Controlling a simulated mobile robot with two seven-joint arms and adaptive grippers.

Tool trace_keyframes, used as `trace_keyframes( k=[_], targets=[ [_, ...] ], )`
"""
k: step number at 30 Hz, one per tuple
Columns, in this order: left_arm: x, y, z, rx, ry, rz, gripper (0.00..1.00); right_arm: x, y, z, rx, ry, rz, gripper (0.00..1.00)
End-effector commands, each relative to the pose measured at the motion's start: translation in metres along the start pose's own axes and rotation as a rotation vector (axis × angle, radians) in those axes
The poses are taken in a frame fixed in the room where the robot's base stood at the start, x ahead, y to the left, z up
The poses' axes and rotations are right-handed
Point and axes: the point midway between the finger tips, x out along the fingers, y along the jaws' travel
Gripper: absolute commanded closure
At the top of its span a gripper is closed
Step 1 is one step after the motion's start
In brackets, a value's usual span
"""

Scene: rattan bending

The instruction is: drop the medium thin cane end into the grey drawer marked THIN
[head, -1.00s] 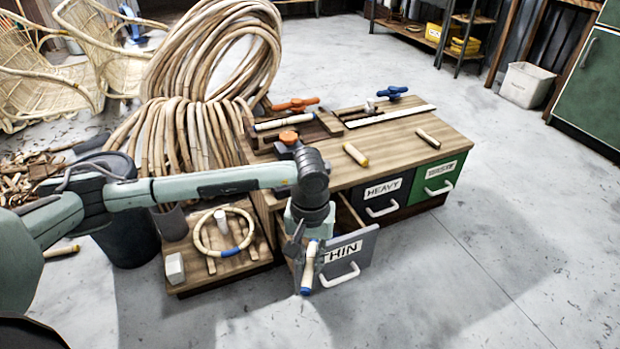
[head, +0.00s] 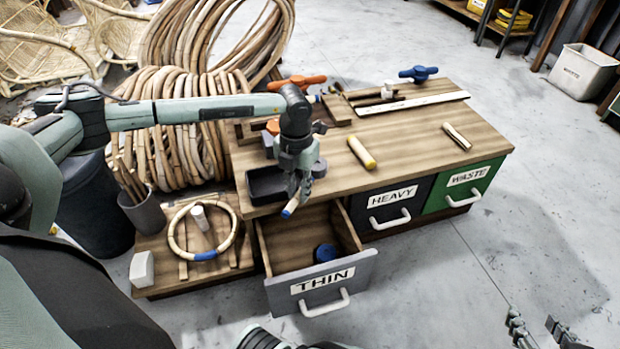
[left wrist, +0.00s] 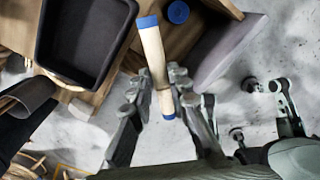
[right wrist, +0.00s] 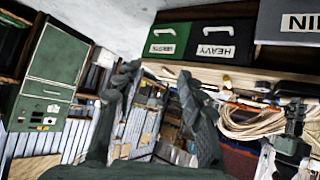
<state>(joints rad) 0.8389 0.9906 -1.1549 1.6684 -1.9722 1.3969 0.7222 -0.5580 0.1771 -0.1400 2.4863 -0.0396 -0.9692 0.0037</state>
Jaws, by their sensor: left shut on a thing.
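My left gripper (head: 298,188) is shut on a pale cane end (head: 291,206) with blue ends. It holds the piece tilted, above the back part of the open grey drawer marked THIN (head: 277,299), near the bench edge. In the left wrist view the cane end (left wrist: 153,50) sits between the fingers (left wrist: 160,83), with one blue end reaching past them. A round blue thing (head: 325,253) lies inside the drawer; it also shows in the left wrist view (left wrist: 178,12). My right gripper (right wrist: 155,85) is open and empty, away from the bench at lower right in the head view (head: 537,330).
A dark tray (head: 266,184) stands on the bench beside my left gripper. The HEAVY drawer (head: 385,216) and green WASTE drawer (head: 440,198) are shut. A yellow-ended cane piece (head: 360,152) and a paler one (head: 457,136) lie on the bench (head: 420,125). Floor in front is clear.

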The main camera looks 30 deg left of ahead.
Motion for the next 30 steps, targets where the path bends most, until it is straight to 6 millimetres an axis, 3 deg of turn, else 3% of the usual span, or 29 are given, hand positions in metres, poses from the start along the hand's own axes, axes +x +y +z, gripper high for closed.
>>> trace_keyframes(
  k=[8,20,30],
  targets=[
    [0.006,0.002,0.001,-0.054,-0.001,-0.001,0.99,0.0,-0.009,-0.018,0.004,0.084,-0.018,0.6],
    [0.021,0.002,0.001,-0.051,-0.001,-0.001,0.99,-0.008,-0.034,-0.072,0.024,0.341,-0.074,0.6],
    [0.035,0.002,0.001,-0.05,-0.001,0.0,0.99,-0.028,-0.052,-0.115,0.052,0.566,-0.119,0.6]
  ],
)
